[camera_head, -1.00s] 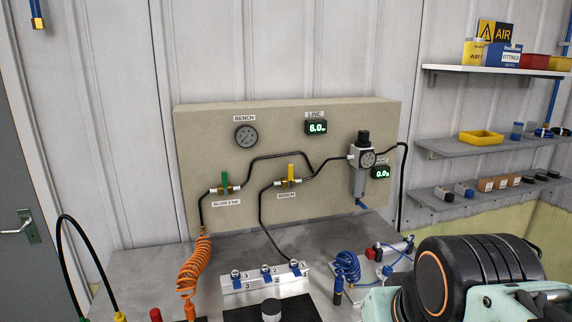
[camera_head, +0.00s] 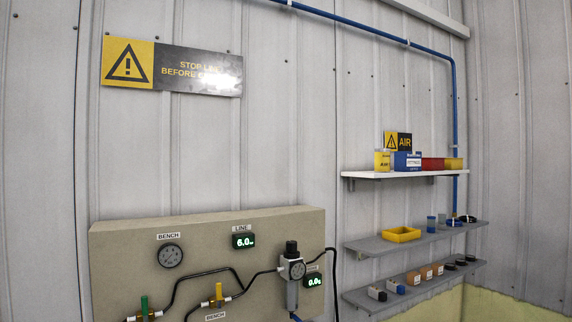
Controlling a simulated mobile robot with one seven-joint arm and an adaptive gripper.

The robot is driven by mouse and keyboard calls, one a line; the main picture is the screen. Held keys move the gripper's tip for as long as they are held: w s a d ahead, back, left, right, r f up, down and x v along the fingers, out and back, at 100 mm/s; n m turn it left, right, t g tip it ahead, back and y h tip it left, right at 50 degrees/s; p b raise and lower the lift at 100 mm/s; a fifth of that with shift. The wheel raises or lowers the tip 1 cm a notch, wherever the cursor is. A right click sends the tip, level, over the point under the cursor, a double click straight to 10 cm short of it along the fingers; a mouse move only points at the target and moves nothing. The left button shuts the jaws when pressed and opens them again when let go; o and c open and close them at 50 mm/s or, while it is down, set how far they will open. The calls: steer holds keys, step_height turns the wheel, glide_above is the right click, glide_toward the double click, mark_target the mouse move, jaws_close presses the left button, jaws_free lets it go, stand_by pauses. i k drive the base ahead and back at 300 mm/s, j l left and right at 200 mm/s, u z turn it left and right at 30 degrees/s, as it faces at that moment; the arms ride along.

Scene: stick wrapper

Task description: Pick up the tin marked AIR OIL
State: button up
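A yellow tin (camera_head: 382,162) stands upright at the left end of the white top shelf (camera_head: 362,175) on the wall. Its small dark lettering seems to start with AIR, but the rest is too small to read surely. A blue box (camera_head: 406,162) with a white label stands close to its right. My gripper is not in view, so whether it is open or shut does not show.
A red bin (camera_head: 432,164) and a yellow bin (camera_head: 453,164) stand further right on the top shelf, with a yellow AIR warning sign (camera_head: 398,141) behind. Two grey shelves below hold a yellow tray (camera_head: 401,234) and small parts. A gauge panel (camera_head: 205,225) stands lower left.

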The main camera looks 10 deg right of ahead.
mark_target(381, 156)
steer(key=i+l+z, duration=0.1)
steer(key=i+l, duration=0.15)
steer(key=l, duration=0.2)
steer(key=i+l+z, duration=0.1)
steer(key=i+l, duration=0.2)
steer(key=l, duration=0.15)
steer(key=i+l+z, duration=0.1)
steer(key=i+l, duration=0.2)
steer(key=l, duration=0.1)
